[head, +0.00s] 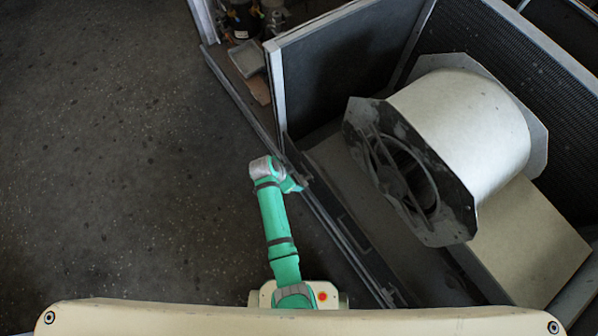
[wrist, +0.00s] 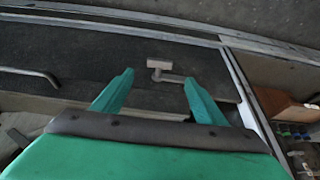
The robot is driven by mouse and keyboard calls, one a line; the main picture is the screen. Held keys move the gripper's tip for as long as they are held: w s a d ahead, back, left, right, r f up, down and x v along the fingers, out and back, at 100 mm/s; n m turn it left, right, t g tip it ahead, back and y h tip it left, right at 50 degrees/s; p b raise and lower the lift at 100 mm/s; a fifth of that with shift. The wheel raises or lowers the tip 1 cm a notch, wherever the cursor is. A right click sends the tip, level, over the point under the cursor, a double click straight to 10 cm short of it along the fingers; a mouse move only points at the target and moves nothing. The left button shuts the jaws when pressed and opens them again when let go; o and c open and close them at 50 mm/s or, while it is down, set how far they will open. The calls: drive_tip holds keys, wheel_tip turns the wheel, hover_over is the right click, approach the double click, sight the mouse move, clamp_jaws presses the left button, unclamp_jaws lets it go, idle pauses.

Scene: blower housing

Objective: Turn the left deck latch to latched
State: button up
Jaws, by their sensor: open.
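The latch (wrist: 172,77) shows in the wrist view as a small grey lever on a dark panel, with a pale rectangular plate (wrist: 160,63) beside it. The lever's arm points right in that view. Whether this is the left deck latch, I cannot tell for sure. My gripper (wrist: 157,80) is open, its two green fingers apart, with the lever between their tips in the picture. Contact cannot be made out. In the head view my gripper (head: 291,186) is at the near edge of the housing, and the latch cannot be made out there.
The blower drum (head: 462,125) lies inside the open housing to the right. An upright side panel (head: 345,60) stands beyond my gripper. A bar handle (wrist: 30,73) is left in the wrist view, and a brown block (wrist: 282,107) right. The floor (head: 120,150) at left is clear.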

sight(302, 181)
drive_tip(key=x, duration=0.9)
drive_tip(key=shift+c, duration=0.6)
drive_tip(key=c, duration=1.4)
drive_tip(key=shift+d+f, duration=0.1)
drive_tip(key=shift+d, duration=0.05)
